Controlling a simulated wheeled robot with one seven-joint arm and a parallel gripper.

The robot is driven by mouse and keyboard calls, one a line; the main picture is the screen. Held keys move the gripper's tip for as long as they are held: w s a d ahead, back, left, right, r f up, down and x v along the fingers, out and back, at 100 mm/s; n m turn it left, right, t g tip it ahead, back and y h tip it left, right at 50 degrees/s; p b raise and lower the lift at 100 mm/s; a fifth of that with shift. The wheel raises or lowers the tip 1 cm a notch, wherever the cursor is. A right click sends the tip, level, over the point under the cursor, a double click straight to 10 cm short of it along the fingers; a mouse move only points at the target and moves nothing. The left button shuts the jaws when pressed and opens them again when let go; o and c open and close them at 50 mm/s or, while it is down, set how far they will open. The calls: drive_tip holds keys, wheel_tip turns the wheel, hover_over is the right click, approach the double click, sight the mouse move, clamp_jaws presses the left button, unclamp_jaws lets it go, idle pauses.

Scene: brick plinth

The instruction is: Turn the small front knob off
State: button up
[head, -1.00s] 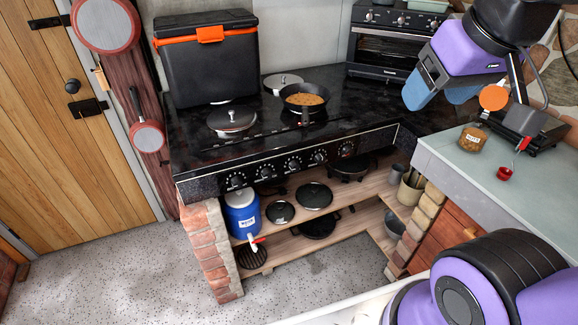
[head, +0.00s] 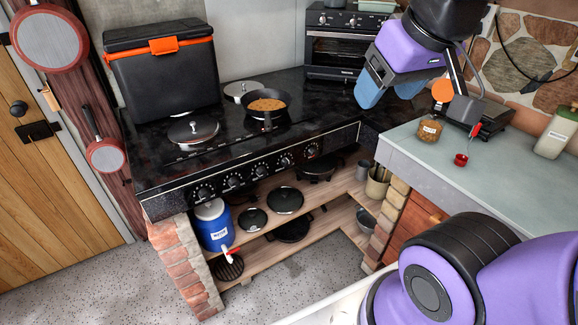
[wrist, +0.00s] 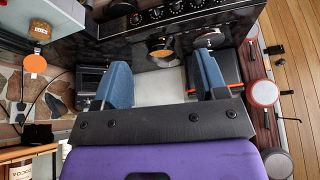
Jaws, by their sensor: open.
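A row of several dark round knobs with pale markings runs along the stove's front panel (head: 248,178). The leftmost knob (head: 203,193), a middle knob (head: 260,169) and the rightmost knob (head: 312,150) show in the head view. I cannot tell which is the small front knob or how each is set. In the wrist view, some knobs (wrist: 156,13) show at the top edge. My gripper (head: 388,94) has blue fingers. It hangs above the counter corner, right of the knobs and apart from them. In the wrist view its fingers (wrist: 160,68) are spread, with nothing between them.
A frying pan with food (head: 267,105) and a lid (head: 193,129) sit on the black stovetop. A black cooler (head: 160,80) stands behind left, a toaster oven (head: 335,45) behind right. The grey side counter (head: 405,148) holds a jar (head: 429,129). Open floor lies front left.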

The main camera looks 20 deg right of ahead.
drive_tip(key=w+d+f+m+t+h, duration=0.1)
drive_tip(key=w+d+t, duration=0.15)
drive_tip(key=w, duration=1.15)
drive_tip(key=m+t+y, duration=0.1)
drive_tip(key=t+y, duration=0.3)
drive_tip(key=t, duration=0.2)
hover_over(289, 164)
drive_tip(key=s+d, duration=0.4)
wheel_tip(289, 164, down, 33)
drive_tip(key=s+f+m+t+y, duration=0.1)
drive_tip(key=s+f+m+t, duration=0.15)
drive_tip(key=f, duration=0.55)
drive_tip(key=s+f+m+t+y, duration=0.1)
drive_tip(key=s+f, duration=0.3)
drive_tip(key=f, duration=0.5)
drive_tip(key=x, duration=1)
drive_tip(key=shift+w+a+r, duration=0.15)
drive_tip(key=shift+a, duration=0.25)
drive_tip(key=c, duration=0.9)
